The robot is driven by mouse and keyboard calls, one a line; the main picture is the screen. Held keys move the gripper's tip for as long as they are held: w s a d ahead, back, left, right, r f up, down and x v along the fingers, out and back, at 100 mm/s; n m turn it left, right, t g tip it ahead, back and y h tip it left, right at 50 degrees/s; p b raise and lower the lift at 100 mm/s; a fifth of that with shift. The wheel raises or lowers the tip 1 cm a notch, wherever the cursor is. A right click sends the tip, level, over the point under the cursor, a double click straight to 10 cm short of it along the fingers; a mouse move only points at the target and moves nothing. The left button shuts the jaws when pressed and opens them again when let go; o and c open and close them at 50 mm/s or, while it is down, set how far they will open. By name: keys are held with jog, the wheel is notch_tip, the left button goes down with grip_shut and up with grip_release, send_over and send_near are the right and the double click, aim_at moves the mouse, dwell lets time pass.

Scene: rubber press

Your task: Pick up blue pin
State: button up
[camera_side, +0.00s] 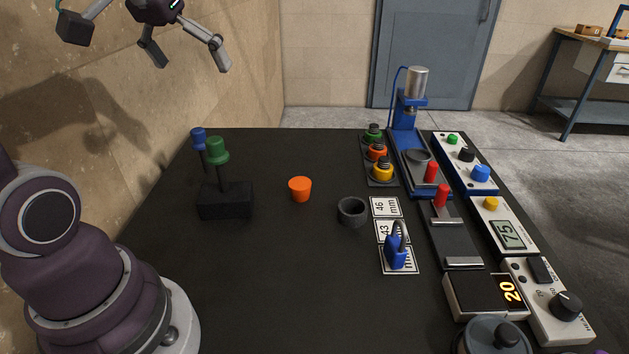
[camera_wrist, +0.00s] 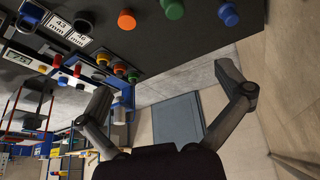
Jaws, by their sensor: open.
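The blue pin (camera_side: 198,137) has a round blue head on a dark stem. It stands upright at the far left of the black table, behind the green pin (camera_side: 217,152), beside or in a dark block (camera_side: 225,203). Its lower end is hidden. In the wrist view the blue pin (camera_wrist: 229,15) shows at the top right, with the green pin (camera_wrist: 173,9) to its left. My gripper (camera_side: 187,58) is high above the table's far left corner, fingers spread wide and empty. In the wrist view my gripper (camera_wrist: 165,85) has both fingers far apart, clear of the pin.
An orange cup (camera_side: 300,189) and a dark grey bowl (camera_side: 352,211) stand mid-table. A blue press (camera_side: 409,105), colored knobs and control boxes line the right side. A wall (camera_side: 235,60) rises close to the left. Air around the pins is clear.

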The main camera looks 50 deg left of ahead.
aim_at(200, 142)
jog(key=s+d+f+m+h, duration=0.1)
jog(key=s+d+f+m, duration=0.1)
jog(key=d, duration=0.3)
jog(key=s+d+f+m+t+h, duration=0.1)
jog(key=s+d+f+m, duration=0.1)
jog(key=d, duration=0.4)
notch_tip(200, 142, down, 2)
jog(key=shift+s+f+m, duration=0.1)
jog(key=shift+s+m, duration=0.3)
jog(key=shift+m, duration=0.2)
jog(key=c, duration=1)
jog(key=shift+o, duration=0.2)
